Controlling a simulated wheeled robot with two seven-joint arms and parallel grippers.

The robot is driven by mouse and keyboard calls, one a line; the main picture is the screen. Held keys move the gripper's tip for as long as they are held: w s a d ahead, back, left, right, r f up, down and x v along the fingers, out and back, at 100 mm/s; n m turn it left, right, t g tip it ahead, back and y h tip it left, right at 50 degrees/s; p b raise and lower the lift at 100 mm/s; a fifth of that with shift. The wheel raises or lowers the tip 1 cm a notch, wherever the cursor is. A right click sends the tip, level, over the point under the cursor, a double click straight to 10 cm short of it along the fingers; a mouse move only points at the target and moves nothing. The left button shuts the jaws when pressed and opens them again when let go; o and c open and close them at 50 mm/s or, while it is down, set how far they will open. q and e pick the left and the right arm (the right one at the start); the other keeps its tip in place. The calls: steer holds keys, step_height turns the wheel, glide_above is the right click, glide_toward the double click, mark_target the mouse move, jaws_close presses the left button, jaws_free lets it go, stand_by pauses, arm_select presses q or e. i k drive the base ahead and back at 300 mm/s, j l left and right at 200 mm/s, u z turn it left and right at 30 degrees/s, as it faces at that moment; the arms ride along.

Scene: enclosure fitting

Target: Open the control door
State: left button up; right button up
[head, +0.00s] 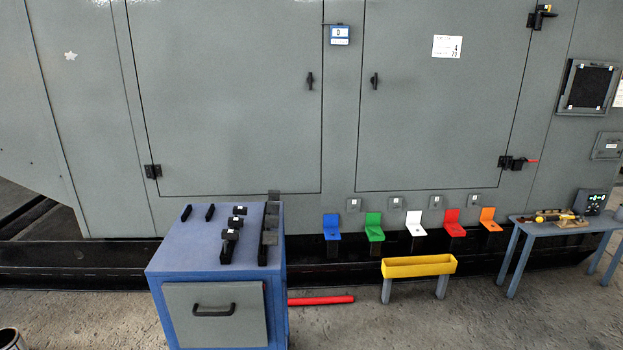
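A large grey enclosure fills the back of the head view. It has a left door (225,120) and a right door (440,120), both looking closed flush. No readable label shows which one is the control door. The left door has a small dark handle (310,81) near its right edge. The right door has a similar handle (374,81) near its left edge. Dark hinges show at the left door's lower left (153,171) and the right door's lower right (505,162). A red-tipped part (530,161) sits beside the latter. Neither gripper is in view.
A blue cabinet (215,250) with black parts on top stands before the left door. Coloured brackets (414,223), a yellow trough (419,266) and a blue-grey table (520,232) stand at right. A red bar (320,300) lies on the floor.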

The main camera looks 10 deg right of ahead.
mark_target(439, 115)
steer(key=i+l, duration=0.2)
steer(key=i, duration=0.3)
steer(key=i+l+z, duration=0.1)
steer(key=i, duration=0.4)
steer(key=i+l+z, duration=0.1)
steer(key=i+l, duration=0.2)
steer(key=i, duration=0.2)
